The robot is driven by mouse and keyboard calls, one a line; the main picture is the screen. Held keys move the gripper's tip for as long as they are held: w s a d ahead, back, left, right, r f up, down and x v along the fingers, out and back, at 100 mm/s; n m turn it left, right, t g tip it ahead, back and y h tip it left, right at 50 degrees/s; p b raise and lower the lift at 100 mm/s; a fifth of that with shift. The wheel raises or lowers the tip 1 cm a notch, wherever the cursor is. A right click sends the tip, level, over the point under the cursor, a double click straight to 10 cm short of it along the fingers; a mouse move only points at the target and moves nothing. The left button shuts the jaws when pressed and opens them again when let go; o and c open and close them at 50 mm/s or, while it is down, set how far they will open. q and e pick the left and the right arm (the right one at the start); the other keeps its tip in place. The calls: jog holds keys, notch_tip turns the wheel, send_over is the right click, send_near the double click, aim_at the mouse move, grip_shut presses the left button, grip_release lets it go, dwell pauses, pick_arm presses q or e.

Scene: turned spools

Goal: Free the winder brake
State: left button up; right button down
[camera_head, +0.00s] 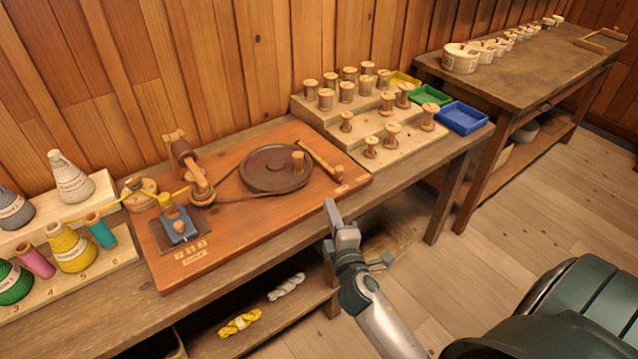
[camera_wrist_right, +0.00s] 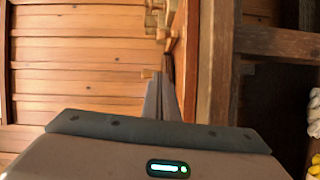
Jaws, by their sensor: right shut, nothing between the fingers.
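The winder board (camera_head: 230,225) lies on the bench with a large dark wheel (camera_head: 268,170) and an upright wooden peg on it. A pale wooden lever (camera_head: 318,157), which looks like the brake, lies along the wheel's right side with a small knob (camera_head: 339,172) at its near end. I cannot tell whether it touches the wheel. My right gripper (camera_head: 330,206) is shut and empty, in front of the board's near right edge and apart from the lever. Its closed fingers (camera_wrist_right: 160,96) show in the right wrist view. My left gripper is not in view.
A stepped rack (camera_head: 360,140) of wooden spools and coloured trays stands right of the board. Yarn cones (camera_head: 70,178) stand at the left. A blue counter block (camera_head: 178,226) sits on the board's left part. Skeins (camera_head: 240,323) lie on the lower shelf.

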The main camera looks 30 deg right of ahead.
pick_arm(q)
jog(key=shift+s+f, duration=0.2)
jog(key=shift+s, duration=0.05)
pick_arm(e)
jog(key=shift+w+a+r+n, duration=0.1)
jog(key=shift+w+r+n, duration=0.1)
jog(key=shift+n, duration=0.1)
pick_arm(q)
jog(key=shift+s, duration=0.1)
pick_arm(e)
jog(key=shift+w, duration=0.1)
